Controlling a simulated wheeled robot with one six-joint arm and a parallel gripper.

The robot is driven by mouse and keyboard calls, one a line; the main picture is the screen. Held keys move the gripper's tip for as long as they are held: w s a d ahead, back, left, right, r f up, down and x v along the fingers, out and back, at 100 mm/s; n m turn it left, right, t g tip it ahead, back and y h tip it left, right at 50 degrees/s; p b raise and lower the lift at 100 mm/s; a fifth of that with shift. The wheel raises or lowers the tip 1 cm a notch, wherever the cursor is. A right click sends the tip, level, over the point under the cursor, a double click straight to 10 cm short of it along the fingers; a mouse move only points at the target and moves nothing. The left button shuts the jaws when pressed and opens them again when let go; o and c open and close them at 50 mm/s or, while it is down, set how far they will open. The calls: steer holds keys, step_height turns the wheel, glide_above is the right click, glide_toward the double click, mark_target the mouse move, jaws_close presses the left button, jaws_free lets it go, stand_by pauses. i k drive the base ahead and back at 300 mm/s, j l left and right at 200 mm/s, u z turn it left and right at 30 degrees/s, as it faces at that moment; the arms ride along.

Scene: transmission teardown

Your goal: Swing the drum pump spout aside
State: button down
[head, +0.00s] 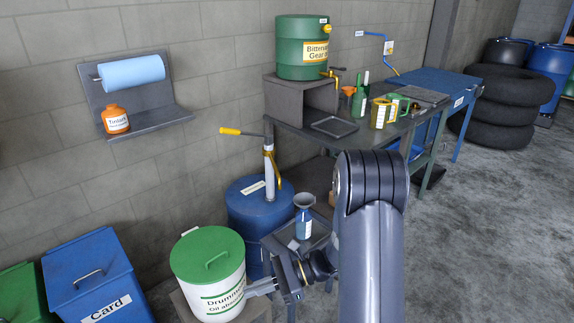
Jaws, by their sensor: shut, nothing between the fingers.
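The drum pump (269,178) stands upright on a blue drum (250,212) against the wall. Its yellow-ended lever (231,131) points left. Its thin yellow spout (273,168) slopes down along the right side of the pump, with its lower end towards the funnel bottle. A blue bottle with a grey funnel (304,212) stands to the right of the drum, on a dark tray or stand. My gripper (254,289) is shut and empty, low in front of the drum, beside the white bin. It is well below the spout and apart from it.
A white bin with a green lid (208,262) stands left of my gripper. A blue card bin (92,280) is farther left. A workbench (345,130) with a green tank (302,48) and several bottles stands behind. Open floor (470,240) lies to the right.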

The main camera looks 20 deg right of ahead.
mark_target(270, 154)
steer(key=i+l, duration=1.4)
steer(key=l, duration=0.15)
steer(key=i+l, duration=0.3)
steer(key=i+z, duration=0.05)
steer(key=i, duration=0.05)
